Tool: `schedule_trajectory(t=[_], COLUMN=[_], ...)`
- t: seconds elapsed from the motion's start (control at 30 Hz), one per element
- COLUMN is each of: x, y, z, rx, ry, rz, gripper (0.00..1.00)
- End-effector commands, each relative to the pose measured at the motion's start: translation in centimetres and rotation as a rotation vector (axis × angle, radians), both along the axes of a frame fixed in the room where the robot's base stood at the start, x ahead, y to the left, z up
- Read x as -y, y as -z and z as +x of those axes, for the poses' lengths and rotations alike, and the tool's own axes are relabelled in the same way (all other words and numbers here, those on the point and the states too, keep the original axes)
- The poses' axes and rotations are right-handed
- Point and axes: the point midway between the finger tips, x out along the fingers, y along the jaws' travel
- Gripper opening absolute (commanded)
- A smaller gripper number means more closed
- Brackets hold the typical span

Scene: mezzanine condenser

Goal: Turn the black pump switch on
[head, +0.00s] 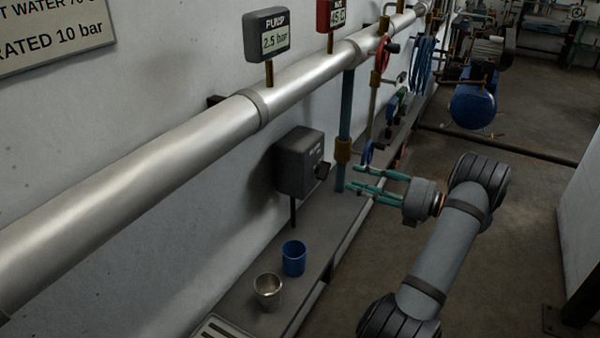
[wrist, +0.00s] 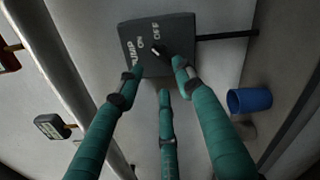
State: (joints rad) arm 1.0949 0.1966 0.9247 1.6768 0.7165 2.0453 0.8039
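The black pump switch is a dark box (head: 299,162) on the wall below the silver pipe, with a small black knob (head: 322,171) on its front. In the wrist view the box (wrist: 177,30) carries PUMP, ON and OFF lettering, and the knob (wrist: 158,50) bears a white mark. I cannot tell surely which label the mark points at. My gripper (head: 357,184) has three teal fingers, spread open and empty, to the right of the knob and apart from it in the head view. In the wrist view my gripper (wrist: 160,75) faces the box, fingertips around the area below the knob.
A blue cup (head: 293,258) and a metal cup (head: 268,291) stand on the shelf (head: 250,320) below the box. A teal vertical pipe (head: 345,120) rises beside the box. A pump gauge (head: 267,34) sits above the silver pipe (head: 180,145). The floor at right is mostly clear.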

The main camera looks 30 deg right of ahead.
Motion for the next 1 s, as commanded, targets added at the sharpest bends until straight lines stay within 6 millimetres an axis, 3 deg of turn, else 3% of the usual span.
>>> schedule_trajectory(t=[0.27,0.7,1.0], x=[-0.5,-4.0,-4.8], y=[-0.3,-0.4,-0.2], z=[0.9,7.6,9.3], rx=[0.058,0.057,0.056], ry=[-0.003,-0.003,0.000], rz=[-0.099,-0.097,-0.097], gripper=[0.36,0.36,0.36])
